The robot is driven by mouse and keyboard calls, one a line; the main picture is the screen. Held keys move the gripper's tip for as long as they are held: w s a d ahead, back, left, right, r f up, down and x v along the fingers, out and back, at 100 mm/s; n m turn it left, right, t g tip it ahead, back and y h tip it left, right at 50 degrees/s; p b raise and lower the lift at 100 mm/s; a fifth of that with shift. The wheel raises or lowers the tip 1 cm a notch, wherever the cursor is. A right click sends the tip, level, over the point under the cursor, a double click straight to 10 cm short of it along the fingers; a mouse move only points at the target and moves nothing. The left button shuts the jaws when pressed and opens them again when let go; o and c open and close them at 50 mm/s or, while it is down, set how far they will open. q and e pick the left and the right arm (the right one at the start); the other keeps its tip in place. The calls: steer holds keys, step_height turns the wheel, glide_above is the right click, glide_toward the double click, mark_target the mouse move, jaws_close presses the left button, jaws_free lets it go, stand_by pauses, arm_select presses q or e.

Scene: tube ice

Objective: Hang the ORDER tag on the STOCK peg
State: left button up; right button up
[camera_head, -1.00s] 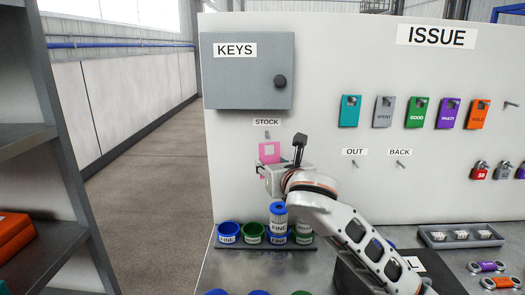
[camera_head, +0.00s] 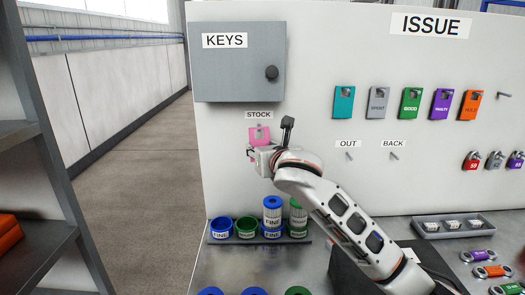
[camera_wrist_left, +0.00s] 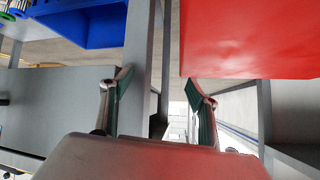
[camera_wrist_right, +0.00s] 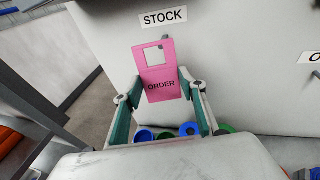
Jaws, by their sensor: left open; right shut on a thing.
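The pink ORDER tag (camera_head: 259,136) is in my right gripper (camera_head: 256,153), just under the STOCK label (camera_head: 258,114) on the white board. In the right wrist view the tag (camera_wrist_right: 160,84) stands upright, its square window at the top, its lower part between the fingers of my right gripper (camera_wrist_right: 160,98). My left gripper (camera_wrist_left: 160,95) is open and empty, seen only in the left wrist view.
Blue and green cups (camera_head: 222,229) stand on a rack below the tag. A grey KEYS cabinet (camera_head: 238,62) is above it. Other tags (camera_head: 378,99) hang on the right, with empty OUT (camera_head: 348,157) and BACK (camera_head: 394,156) pegs below. A shelf (camera_head: 35,200) stands at left.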

steer(key=shift+w+f, duration=0.2)
steer(key=shift+w, duration=2.55)
steer(key=shift+w+f, duration=0.35)
steer(key=shift+w, duration=0.25)
steer(key=o, duration=1)
